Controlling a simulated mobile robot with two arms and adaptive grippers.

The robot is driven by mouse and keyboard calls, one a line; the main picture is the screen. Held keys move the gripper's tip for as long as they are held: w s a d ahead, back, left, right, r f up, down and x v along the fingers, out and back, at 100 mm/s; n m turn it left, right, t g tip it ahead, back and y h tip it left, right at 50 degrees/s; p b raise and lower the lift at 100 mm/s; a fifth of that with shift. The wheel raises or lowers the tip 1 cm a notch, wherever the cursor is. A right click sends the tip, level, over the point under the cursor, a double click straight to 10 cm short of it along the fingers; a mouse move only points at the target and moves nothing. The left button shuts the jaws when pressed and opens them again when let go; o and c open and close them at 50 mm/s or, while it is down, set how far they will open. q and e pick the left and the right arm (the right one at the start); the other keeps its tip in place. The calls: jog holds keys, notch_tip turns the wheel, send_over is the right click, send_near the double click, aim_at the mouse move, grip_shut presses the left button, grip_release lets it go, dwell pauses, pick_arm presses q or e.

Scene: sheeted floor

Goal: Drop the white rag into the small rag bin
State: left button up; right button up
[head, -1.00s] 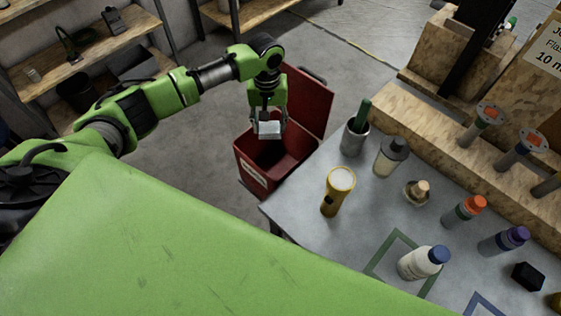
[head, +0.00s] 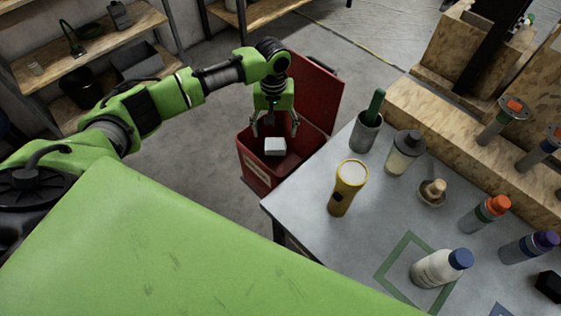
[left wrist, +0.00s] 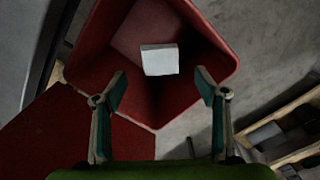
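The white rag (head: 275,146) is a small pale folded block. It shows below my left gripper (head: 274,132), within the opening of the red rag bin (head: 262,178), whose lid stands open. In the left wrist view the rag (left wrist: 159,60) is clear of both fingers, seen against the bin's inside. Whether it is falling or resting on something cannot be told. My left gripper also shows in the left wrist view (left wrist: 160,92), its fingers spread wide and empty above the bin (left wrist: 85,62). My right gripper is not in view.
A grey table (head: 300,205) stands right of the bin, its corner close to it. Wooden shelves (head: 85,45) stand at the back left. Grey floor is free behind the bin.

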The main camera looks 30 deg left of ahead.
pick_arm(q)
jog(key=shift+r, duration=0.1)
notch_tip(320, 180, up, 12)
dwell(0.6)
dwell(0.4)
